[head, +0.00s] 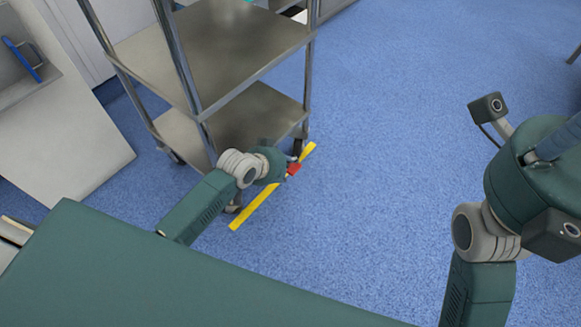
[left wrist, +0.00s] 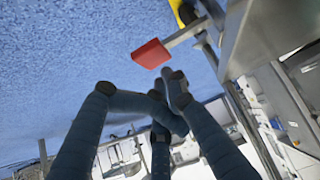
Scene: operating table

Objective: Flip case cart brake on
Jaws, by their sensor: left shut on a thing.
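The case cart (head: 225,55) is a steel shelf cart at the upper left of the head view. Its red brake pedal (head: 293,169) sits low by the near right wheel; in the left wrist view the pedal (left wrist: 150,53) is on a metal lever, just beyond the fingertips. My left gripper (head: 290,163) reaches down to the pedal; its fingers (left wrist: 172,88) are closed at the brake, though the exact contact is hard to see. My right arm's wrist (head: 535,170) is at the right edge, far from the cart, its fingers cut off by the frame.
A yellow floor strip (head: 265,196) runs beside the cart's base. A green surface (head: 150,285) fills the lower left. A white cabinet (head: 65,145) stands left of the cart. The blue floor (head: 400,90) is clear to the right.

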